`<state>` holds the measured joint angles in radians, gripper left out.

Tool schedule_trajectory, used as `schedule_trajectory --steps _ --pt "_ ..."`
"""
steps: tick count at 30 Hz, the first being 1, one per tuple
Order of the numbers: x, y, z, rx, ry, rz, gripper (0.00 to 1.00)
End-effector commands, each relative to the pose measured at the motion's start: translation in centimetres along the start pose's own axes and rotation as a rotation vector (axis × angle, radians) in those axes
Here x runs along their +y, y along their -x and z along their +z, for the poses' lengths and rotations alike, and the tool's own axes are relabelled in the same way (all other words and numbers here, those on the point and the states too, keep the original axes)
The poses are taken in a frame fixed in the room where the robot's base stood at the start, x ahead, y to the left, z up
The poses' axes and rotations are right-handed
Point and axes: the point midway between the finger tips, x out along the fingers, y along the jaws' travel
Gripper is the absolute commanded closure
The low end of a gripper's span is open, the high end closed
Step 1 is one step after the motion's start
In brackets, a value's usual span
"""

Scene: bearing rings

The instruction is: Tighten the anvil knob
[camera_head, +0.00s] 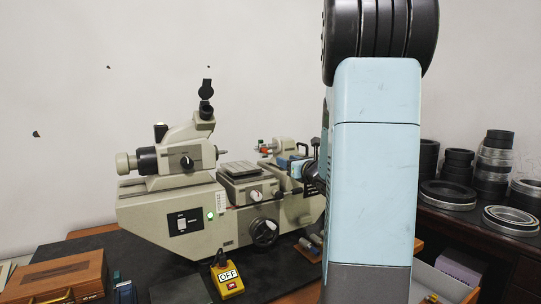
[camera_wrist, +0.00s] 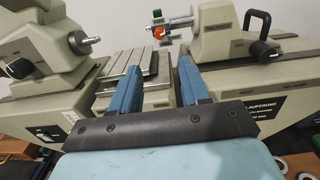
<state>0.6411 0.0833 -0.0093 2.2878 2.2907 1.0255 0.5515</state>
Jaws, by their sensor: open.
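A cream measuring machine (camera_head: 170,215) stands on the bench. Its right-hand anvil head (camera_wrist: 228,38) carries a thin spindle pointing left, with a small red-orange and green part (camera_wrist: 158,30) at its tip. A black knob or handle (camera_wrist: 262,52) sits on the right of this head; I cannot tell for certain which part is the anvil knob. In the head view the anvil head (camera_head: 285,148) is partly hidden by my arm. My gripper (camera_wrist: 160,64) is open and empty, its two blue fingers apart, between the machine's left and right heads. In the head view it shows small (camera_head: 297,166).
A grooved table (camera_wrist: 140,62) lies beyond and below my fingers. The microscope head (camera_head: 180,155) stands to the left. A yellow OFF switch box (camera_head: 229,281) and a wooden box (camera_head: 60,277) are in front. Black and steel rings (camera_head: 450,190) stand on the right.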

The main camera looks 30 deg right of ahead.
Motion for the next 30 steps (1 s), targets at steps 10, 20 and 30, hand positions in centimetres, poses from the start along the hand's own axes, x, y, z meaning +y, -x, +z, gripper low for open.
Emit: schedule_trajectory --steps 10,20,30 --pt "-0.2 0.4 0.4 0.010 0.629 0.017 0.54" --pt "-0.2 0.0 0.5 0.012 0.818 0.024 0.54" --pt "-0.1 -5.1 0.3 0.012 0.815 0.026 0.54"
